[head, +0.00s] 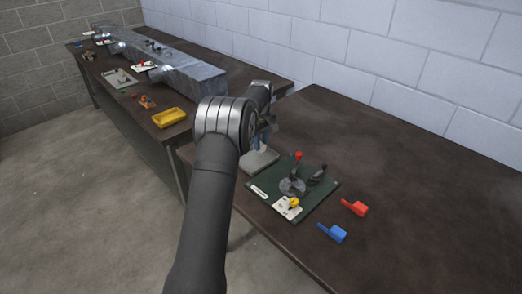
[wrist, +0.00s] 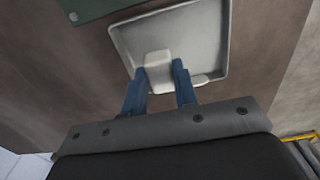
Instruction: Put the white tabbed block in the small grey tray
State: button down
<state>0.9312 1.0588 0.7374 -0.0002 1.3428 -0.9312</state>
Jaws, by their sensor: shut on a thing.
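The small grey tray (wrist: 212,32) fills the upper middle of the wrist view; in the head view it (head: 258,163) lies on the table beside the green board, partly hidden by my arm. My gripper (wrist: 160,68) has its blue fingers over the tray's near side. They are shut on the white tabbed block (wrist: 157,60), and a pale part of it shows past the right finger. I cannot tell whether the block touches the tray floor. In the head view my gripper (head: 262,140) is above the tray, and the block is hidden there.
A dark green board (head: 262,190) with a red-knobbed lever (head: 298,156) and a yellow knob stands right of the tray. A red piece (head: 355,208) and a blue piece (head: 333,233) lie further right. A yellow bin (head: 169,117) and metal duct (head: 175,70) are on the far bench.

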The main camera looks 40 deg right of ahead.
aim_at(261, 144)
jog(key=shift+f, duration=1.9)
jog(key=c, duration=1.1)
grip_release()
jog(key=shift+f, duration=0.15)
jog(key=shift+c, duration=0.2)
notch_tip(261, 144, up, 12)
jog(key=shift+r, duration=0.2)
jog(key=shift+f, duration=0.1)
jog(key=shift+f, duration=4.05)
